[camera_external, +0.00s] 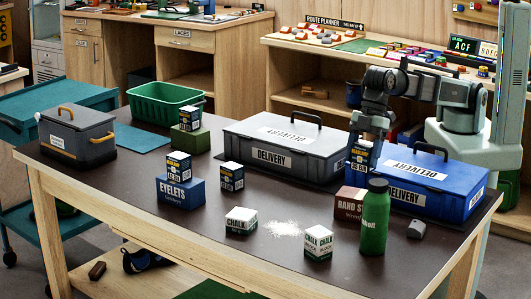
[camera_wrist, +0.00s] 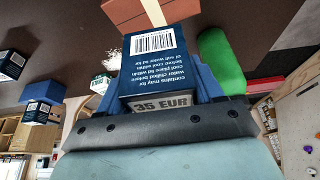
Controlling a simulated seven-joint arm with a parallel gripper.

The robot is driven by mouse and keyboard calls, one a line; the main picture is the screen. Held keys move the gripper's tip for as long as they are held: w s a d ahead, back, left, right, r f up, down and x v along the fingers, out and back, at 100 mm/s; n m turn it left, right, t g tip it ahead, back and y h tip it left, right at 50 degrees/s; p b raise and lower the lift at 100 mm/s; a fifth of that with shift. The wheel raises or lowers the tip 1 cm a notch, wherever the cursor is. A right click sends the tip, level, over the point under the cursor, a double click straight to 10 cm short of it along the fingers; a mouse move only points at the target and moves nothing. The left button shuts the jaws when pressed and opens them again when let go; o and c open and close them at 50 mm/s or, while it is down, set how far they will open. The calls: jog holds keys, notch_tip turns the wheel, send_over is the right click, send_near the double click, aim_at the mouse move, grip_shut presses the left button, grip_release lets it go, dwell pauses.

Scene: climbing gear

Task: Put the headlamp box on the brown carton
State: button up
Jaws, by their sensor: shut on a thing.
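My gripper (camera_external: 364,140) is shut on a dark blue headlamp box (camera_external: 360,160) with a white and yellow label, and holds it upright. In the wrist view, the box (camera_wrist: 152,62) sits between my fingers (camera_wrist: 155,85), showing a barcode and a "35 EUR" face. The brown carton (camera_external: 347,203) stands on the table just below the held box in the external view; the green bottle partly hides it. In the wrist view, the carton (camera_wrist: 150,18) shows beyond the box's far end. I cannot tell whether they touch.
The green bottle (camera_external: 374,222) stands close in front of the carton. The blue delivery case (camera_external: 450,186) is right, the grey one (camera_external: 283,148) left. Similar boxes stand on a green block (camera_external: 189,140), on the Eyelets box (camera_external: 180,193) and on the table (camera_external: 232,177). Chalk blocks (camera_external: 319,243) are in front.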

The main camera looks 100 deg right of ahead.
jog(key=shift+f, duration=3.5)
jog(key=shift+f, duration=0.15)
jog(key=o, duration=1.1)
jog(key=v, duration=1.2)
